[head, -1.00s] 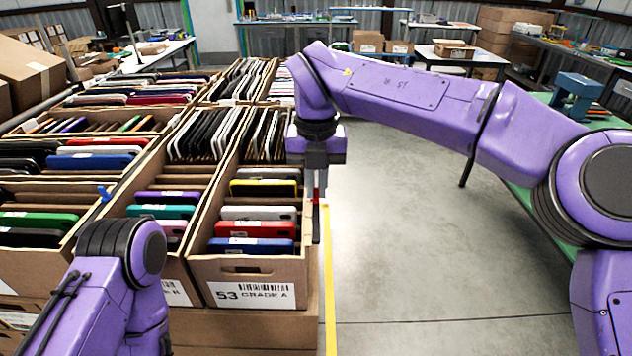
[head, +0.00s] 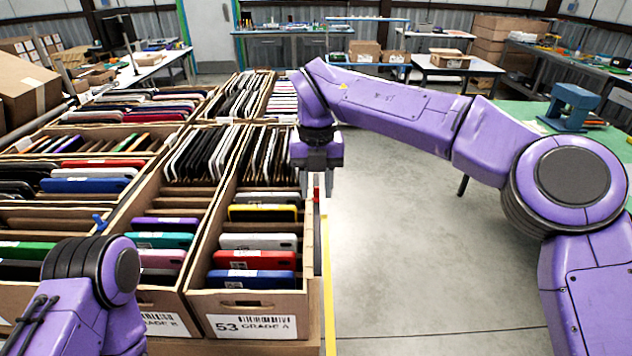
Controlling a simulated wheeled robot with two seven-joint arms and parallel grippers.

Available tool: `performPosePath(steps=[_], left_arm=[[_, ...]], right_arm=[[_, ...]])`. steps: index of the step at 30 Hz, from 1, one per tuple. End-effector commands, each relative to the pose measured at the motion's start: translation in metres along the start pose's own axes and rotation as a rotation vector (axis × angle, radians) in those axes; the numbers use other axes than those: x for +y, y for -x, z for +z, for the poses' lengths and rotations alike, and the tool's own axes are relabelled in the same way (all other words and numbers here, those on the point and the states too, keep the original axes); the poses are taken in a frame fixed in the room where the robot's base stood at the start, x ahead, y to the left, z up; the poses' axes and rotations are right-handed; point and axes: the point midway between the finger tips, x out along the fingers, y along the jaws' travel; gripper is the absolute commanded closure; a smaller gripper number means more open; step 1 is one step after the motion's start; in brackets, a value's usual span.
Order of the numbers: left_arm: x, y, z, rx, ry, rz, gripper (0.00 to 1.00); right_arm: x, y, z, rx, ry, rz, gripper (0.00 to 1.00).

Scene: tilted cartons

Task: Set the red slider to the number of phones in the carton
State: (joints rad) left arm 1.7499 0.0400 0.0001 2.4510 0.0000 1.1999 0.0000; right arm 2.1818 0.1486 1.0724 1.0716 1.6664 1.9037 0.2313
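The carton (head: 200,300) marked "53 GRADE A" stands at the front right of the carton group. Near its front lie a blue phone (head: 250,279), a red phone (head: 255,259), a white phone (head: 258,241) and a yellow-edged phone (head: 262,213). Several dark, thin phones (head: 262,155) lean in its far part. The red slider (head: 316,193) shows small at the carton's right edge, above a dark upright strip. My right gripper (head: 317,192) is at the slider, its fingers apart on either side; contact cannot be told. My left gripper is out of view.
Neighbouring cartons of phones fill the left, one with a blue slider (head: 98,220) on its edge. A yellow floor line (head: 328,270) runs beside the carton. The grey floor to its right is clear. A green table (head: 530,115) stands at the right.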

Motion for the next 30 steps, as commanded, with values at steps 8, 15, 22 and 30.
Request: performPosePath(steps=[8, 15, 22, 30], left_arm=[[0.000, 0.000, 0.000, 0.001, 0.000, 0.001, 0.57], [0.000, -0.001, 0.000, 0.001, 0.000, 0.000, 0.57], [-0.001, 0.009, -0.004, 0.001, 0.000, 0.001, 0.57], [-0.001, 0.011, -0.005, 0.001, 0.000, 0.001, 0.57]], right_arm=[[0.000, 0.001, 0.001, -0.001, -0.001, 0.000, 0.62], [0.001, 0.041, 0.002, -0.004, -0.003, 0.001, 0.62], [0.001, 0.092, 0.004, 0.001, -0.002, 0.000, 0.62], [0.000, 0.104, 0.004, 0.003, 0.000, -0.001, 0.62]])
